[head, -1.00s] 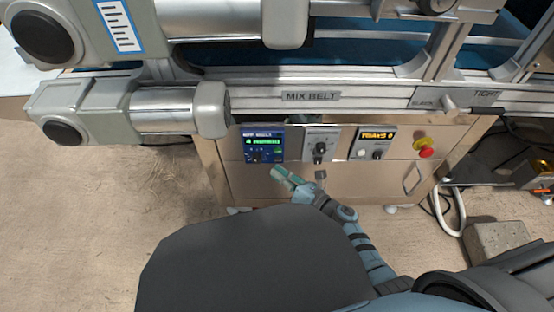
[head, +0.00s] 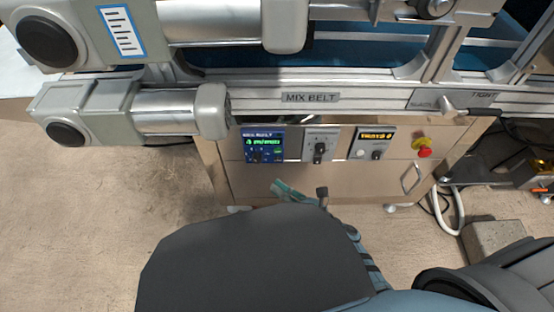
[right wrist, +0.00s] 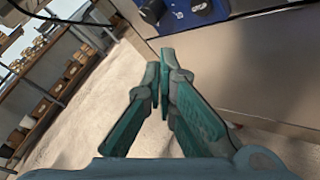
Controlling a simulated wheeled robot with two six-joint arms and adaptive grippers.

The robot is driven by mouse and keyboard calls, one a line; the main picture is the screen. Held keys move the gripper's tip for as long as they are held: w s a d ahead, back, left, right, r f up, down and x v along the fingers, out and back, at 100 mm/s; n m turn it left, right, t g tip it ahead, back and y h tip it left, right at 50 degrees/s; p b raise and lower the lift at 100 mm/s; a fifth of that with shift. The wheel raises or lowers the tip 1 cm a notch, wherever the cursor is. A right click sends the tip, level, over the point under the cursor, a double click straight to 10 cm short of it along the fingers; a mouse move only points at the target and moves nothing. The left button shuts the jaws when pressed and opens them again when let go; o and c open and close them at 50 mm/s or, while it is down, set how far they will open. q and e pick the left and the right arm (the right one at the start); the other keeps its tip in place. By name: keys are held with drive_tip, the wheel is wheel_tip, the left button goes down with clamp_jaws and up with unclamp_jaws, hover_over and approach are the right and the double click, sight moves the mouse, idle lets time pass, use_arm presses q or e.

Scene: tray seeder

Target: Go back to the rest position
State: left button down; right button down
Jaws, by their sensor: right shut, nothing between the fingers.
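My right gripper (head: 284,190) shows in the head view just in front of the cabinet's lower front, below the blue display panel. Its teal fingers also show in the right wrist view (right wrist: 164,62), where they are shut with nothing between them. The gripper is apart from the panels. A dark grey part of my own body hides much of the right forearm in the head view. My left gripper is not in view.
The cabinet (head: 300,182) carries a blue display panel (head: 263,145), two knob panels and a red emergency button (head: 425,152). The MIX BELT rail (head: 370,97) runs above. A concrete block (head: 497,240) and a white hose lie at right. The floor at left is clear.

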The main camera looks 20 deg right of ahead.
idle(0.5)
